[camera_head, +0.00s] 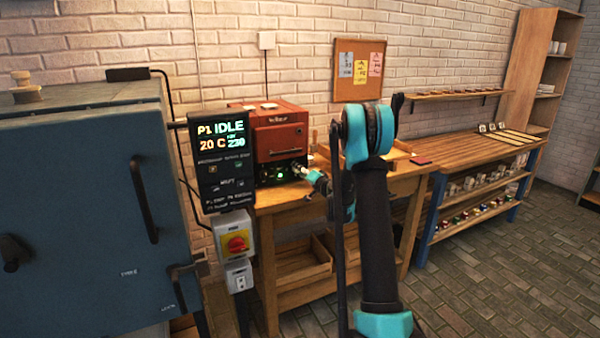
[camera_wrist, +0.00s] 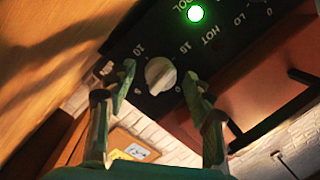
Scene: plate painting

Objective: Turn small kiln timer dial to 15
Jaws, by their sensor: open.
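The small kiln (camera_head: 281,137) is a red-brown box on the wooden workbench, with a black control panel along its bottom. In the wrist view its pale round timer dial (camera_wrist: 160,75) sits on the black panel (camera_wrist: 225,50), with small white numbers around it that are hard to read. My gripper (camera_head: 301,171) is at the front of the panel. In the wrist view my gripper (camera_wrist: 160,85) is open, with one green finger on each side of the dial. I cannot tell whether the fingertips touch it. The dial itself is not clear in the head view.
A green lamp (camera_wrist: 195,13) glows on the panel near the words HOT and COOL. A large blue-grey kiln (camera_head: 80,210) and its display box (camera_head: 223,160) stand to the left. The workbench (camera_head: 290,192) is under the small kiln. A shelf (camera_head: 480,185) stands to the right.

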